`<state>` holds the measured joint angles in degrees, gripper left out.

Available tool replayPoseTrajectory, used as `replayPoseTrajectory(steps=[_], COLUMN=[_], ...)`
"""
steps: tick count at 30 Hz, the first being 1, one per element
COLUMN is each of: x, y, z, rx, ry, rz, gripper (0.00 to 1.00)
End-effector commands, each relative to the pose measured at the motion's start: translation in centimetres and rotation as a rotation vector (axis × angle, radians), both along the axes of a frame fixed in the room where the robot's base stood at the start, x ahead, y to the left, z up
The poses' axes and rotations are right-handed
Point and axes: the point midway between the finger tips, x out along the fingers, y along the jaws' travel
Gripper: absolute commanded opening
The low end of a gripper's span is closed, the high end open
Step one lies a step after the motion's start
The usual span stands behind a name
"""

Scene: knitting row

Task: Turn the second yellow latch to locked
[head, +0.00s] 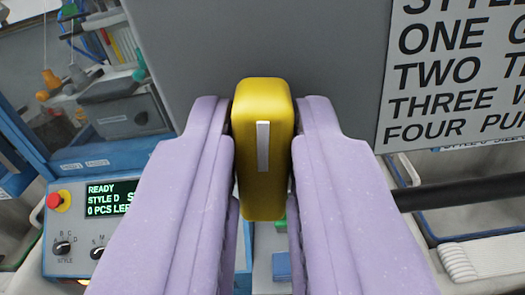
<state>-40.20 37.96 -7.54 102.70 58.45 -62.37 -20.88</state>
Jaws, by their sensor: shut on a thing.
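A yellow latch (247,190) with a white stripe on its face stands upright in the middle of the head view, in front of a grey panel (290,40). My gripper (263,150) has lilac fingers, one on each side of the latch, and is shut on it. The latch's stripe runs nearly vertical. The mount behind the latch is hidden, and no locked or unlocked mark shows. No other yellow latch is in view, so I cannot tell which one this is.
A blue control box (60,225) with a lit display, a red button (55,201) and knobs stands at lower left. A printed sign (460,70) hangs at upper right. A dark bar (465,192) and bins (480,225) lie at the right.

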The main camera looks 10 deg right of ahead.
Motion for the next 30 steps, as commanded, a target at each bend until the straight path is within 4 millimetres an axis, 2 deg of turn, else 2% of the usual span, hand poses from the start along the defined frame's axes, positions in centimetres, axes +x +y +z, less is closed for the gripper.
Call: replayPoseTrajectory(steps=[4, 30], x=[0.01, -0.08], y=[-0.11, -0.36], z=[-0.63, -0.87], rx=[0.118, 0.916], ry=[-0.035, -0.247], rz=[-0.001, -0.001], gripper=[0.0, 0.0])
